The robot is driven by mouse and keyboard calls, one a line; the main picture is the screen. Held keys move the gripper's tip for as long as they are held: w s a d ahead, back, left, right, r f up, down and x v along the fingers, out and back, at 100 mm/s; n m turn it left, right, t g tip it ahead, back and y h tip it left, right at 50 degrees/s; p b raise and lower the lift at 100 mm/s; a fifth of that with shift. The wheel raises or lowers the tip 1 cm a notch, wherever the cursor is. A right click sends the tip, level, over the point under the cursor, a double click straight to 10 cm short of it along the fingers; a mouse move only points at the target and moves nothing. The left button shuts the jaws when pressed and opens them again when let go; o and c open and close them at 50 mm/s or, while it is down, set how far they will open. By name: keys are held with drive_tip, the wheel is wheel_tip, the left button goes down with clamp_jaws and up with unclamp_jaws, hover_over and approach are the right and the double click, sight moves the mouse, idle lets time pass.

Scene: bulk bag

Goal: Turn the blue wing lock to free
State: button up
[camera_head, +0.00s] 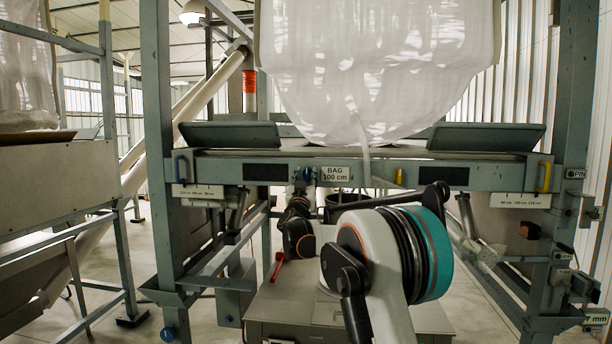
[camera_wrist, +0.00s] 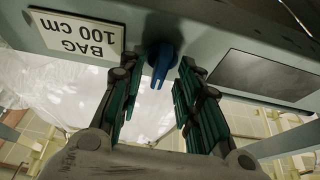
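The blue wing lock (camera_wrist: 161,64) sits on the grey beam of the bag frame, next to the "BAG 100 cm" label, which appears upside down in the wrist view. In the head view the blue wing lock (camera_head: 307,174) is small, just left of that label. My gripper (camera_wrist: 158,66) is open, with teal-padded fingers on either side of the lock and a visible gap to each side. How deep the lock lies between the fingertips is hard to tell. In the head view my gripper (camera_head: 299,200) is dark and small below the lock, partly hidden by my arm.
The label (camera_head: 335,174) is on the beam (camera_head: 365,182). A yellow lock (camera_head: 399,176) sits farther right. The white bulk bag (camera_head: 378,65) hangs above, with a strap dangling past the beam.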

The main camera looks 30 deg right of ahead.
clamp_jaws()
drive_tip(key=shift+m, duration=0.4)
drive_tip(key=m+h+b, duration=0.1)
drive_tip(key=m, duration=0.1)
drive_tip(key=m+g+h+b, duration=0.1)
drive_tip(key=m, duration=0.1)
drive_tip(key=shift+w+g, duration=0.1)
drive_tip(key=shift+g, duration=0.2)
drive_tip(key=m+g+h+b, duration=0.1)
drive_tip(key=m+g, duration=0.1)
drive_tip(key=m, duration=0.3)
drive_tip(key=shift+a+b, duration=0.1)
drive_tip(key=shift+b, duration=0.25)
drive_tip(key=m+g, duration=0.1)
drive_tip(key=m, duration=0.1)
drive_tip(key=m+g, duration=0.1)
drive_tip(key=m, duration=0.2)
drive_tip(key=m+g, duration=0.1)
drive_tip(key=m, duration=0.1)
drive_tip(key=shift+r+m+g+h, duration=0.25)
drive_tip(key=shift+m+g+h, duration=0.05)
drive_tip(key=shift+m, duration=0.1)
drive_tip(key=m, duration=0.2)
drive_tip(key=m+g+y+p, duration=0.1)
drive_tip(key=m, duration=0.1)
drive_tip(key=shift+m+g, duration=0.3)
drive_tip(key=shift+m, duration=0.1)
drive_tip(key=shift+p, duration=0.3)
